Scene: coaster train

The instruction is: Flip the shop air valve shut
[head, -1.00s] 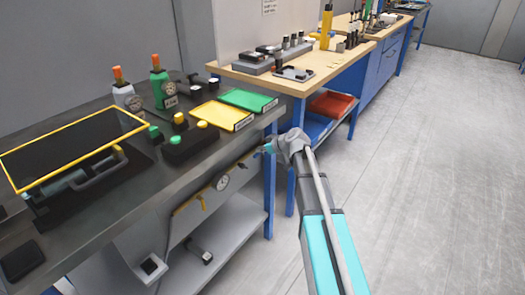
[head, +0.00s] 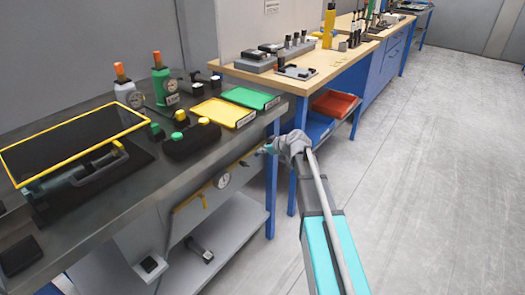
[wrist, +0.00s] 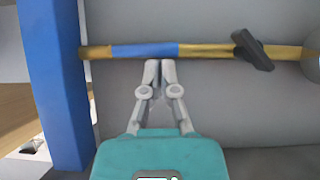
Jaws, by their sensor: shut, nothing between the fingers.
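A brass-coloured pipe (wrist: 210,50) runs across a grey panel in the wrist view. It carries a blue band (wrist: 145,51) and a black valve handle (wrist: 253,50), which is slanted across the pipe to the right. My gripper (wrist: 159,64) is shut and empty, its fingertips just below or at the pipe's lower edge by the blue band, left of the handle; I cannot tell whether they touch it. In the head view my gripper (head: 264,149) is at the right end of the panel under the bench.
A blue bench leg (wrist: 52,85) stands close to the left of my gripper in the wrist view. The dark bench top (head: 100,215) overhangs the panel, and a lower shelf (head: 225,235) lies below. The floor (head: 430,180) at right is clear.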

